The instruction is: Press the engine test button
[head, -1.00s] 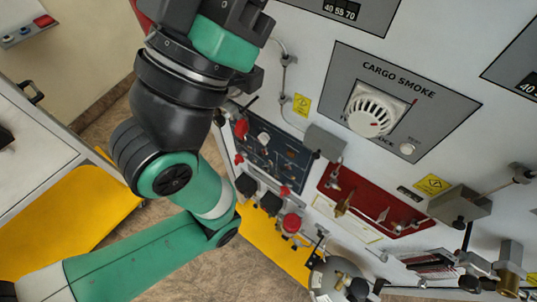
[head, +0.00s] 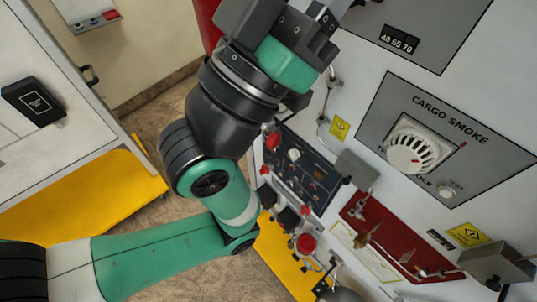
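No button labelled for the engine test can be made out in the head view. A small pale round button marked TEST (head: 447,190) sits on the grey CARGO SMOKE panel (head: 475,165), below right of its white ribbed detector (head: 415,148). My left gripper (head: 322,20) is at the top edge, in front of the wall and left of the panel marked "40 55 70" (head: 400,38). Its fingers are mostly cut off or hidden, so its opening cannot be told. My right gripper is out of view.
A dark blue switch panel (head: 300,170) with red knobs lies below my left arm. A red-backed valve panel (head: 385,240) and a grey box (head: 497,263) are on the lower right. A white cabinet with a yellow base (head: 80,200) stands left; bare floor shows between.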

